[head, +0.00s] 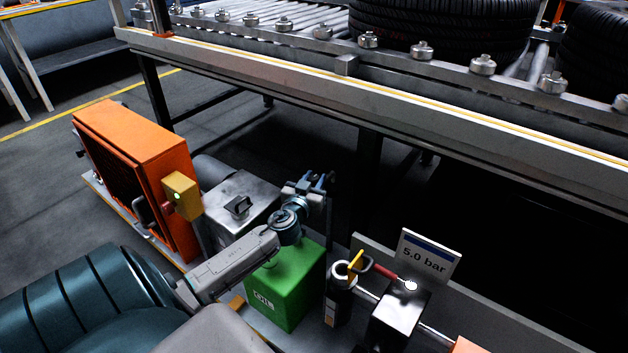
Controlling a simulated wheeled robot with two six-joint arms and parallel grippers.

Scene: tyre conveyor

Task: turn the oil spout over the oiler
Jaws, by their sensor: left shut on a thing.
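My left gripper (318,180) reaches in over the green oil can (290,285), which is marked OIL. It is shut on a thin grey part that I take to be the oil spout (329,208), which stands up behind the can. The jaws hide much of the held part. The oiler (338,305), which I take to be the dark upright cylinder with a pale ring at its top, stands right of the can. The spout is behind and above it, not over its top. My right gripper is not in view.
A yellow lever (355,264) and a red handle (380,271) are close by the oiler. A "5.0 bar" sign (429,257) stands to the right. A metal box (240,206) and an orange cabinet (145,160) stand left. The conveyor (340,75) with tyres runs behind.

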